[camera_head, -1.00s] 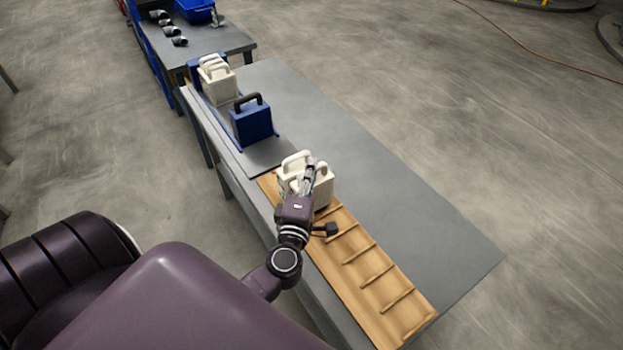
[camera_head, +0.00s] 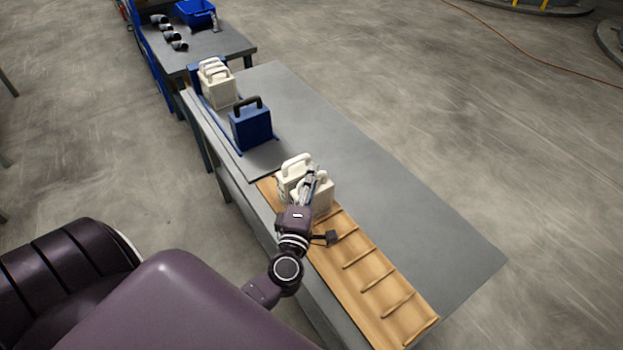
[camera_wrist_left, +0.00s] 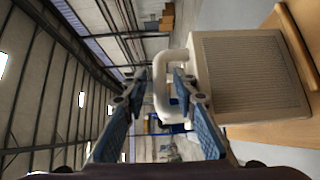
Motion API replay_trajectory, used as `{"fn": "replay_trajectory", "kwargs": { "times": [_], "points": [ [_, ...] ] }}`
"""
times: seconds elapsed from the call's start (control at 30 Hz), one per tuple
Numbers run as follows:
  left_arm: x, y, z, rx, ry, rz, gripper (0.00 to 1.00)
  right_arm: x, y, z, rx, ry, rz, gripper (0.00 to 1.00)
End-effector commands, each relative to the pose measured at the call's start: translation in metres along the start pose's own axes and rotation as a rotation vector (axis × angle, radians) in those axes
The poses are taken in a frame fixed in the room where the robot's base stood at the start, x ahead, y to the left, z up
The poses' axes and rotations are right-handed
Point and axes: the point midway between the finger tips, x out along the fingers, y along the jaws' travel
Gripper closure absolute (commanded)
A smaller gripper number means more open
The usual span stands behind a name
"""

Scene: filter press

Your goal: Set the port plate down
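A white port plate (camera_head: 322,198) with a loop handle stands upright in the near wooden rack (camera_head: 375,283). It also shows in the left wrist view (camera_wrist_left: 250,75), with its handle (camera_wrist_left: 163,88) between my finger pads. My left gripper (camera_head: 311,177) is at that handle, and its fingers (camera_wrist_left: 160,80) stand apart around it. Whether a pad touches the handle I cannot tell. Another white plate (camera_head: 290,178) stands just behind it at the rack's far end, partly hidden. My right gripper is not in view.
A blue block with a dark handle (camera_head: 251,127) and white plates (camera_head: 216,86) stand farther along the grey table (camera_head: 420,220). The near rack slots are empty. A second table (camera_head: 205,45) holds a blue bin (camera_head: 195,12) and several dark fittings.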

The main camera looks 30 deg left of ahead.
Motion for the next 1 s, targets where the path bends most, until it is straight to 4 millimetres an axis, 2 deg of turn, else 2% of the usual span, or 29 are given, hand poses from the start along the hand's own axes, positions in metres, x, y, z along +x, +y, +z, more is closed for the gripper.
{"fn": "replay_trajectory", "kwargs": {
  "times": [0.17, 0.5, 0.7, 1.0],
  "points": [
    [-0.012, -0.002, 0.000, 0.001, -0.001, -0.007, 0.72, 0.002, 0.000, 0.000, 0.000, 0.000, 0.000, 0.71],
    [-0.081, -0.003, 0.000, 0.000, -0.001, -0.006, 0.72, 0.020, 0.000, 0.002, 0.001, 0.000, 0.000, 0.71],
    [-0.110, -0.001, 0.000, 0.000, 0.000, -0.004, 0.72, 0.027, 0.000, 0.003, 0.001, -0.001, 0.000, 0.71],
    [-0.121, 0.002, 0.000, 0.000, 0.000, -0.001, 0.72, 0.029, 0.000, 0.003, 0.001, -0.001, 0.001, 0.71]
  ]
}}
